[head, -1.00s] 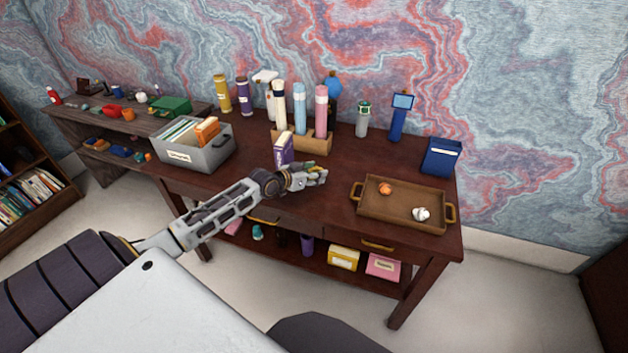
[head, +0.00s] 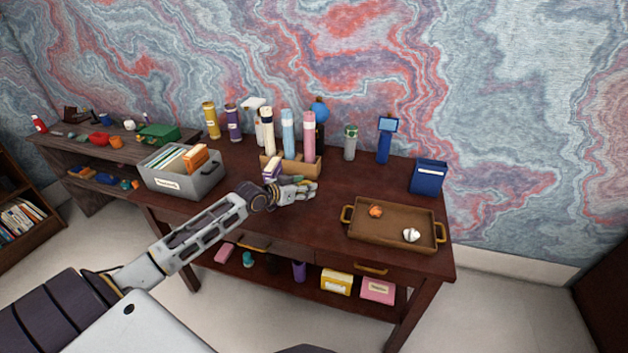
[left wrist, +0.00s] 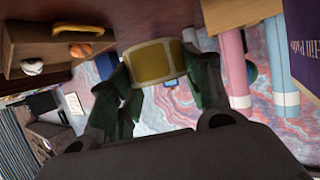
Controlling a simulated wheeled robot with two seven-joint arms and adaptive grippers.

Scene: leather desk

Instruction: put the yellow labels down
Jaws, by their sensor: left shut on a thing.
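My left gripper (head: 308,190) is over the desk, between the pen-style tube rack and the brown tray. In the left wrist view its dark fingers (left wrist: 160,90) are shut on a yellow block with a pale border (left wrist: 157,62), which seems to be the yellow labels. In the head view the gripper mostly hides the held thing; I cannot tell whether it touches the desk. My right gripper is not in view.
The brown tray (head: 375,238) holds an orange ball (head: 376,211) and a white one (head: 411,235). A purple box (head: 271,171) stands close beside the left gripper. The tube rack (head: 304,167) is behind it. A grey file box (head: 190,184) stands left. Some desk right of the gripper is bare.

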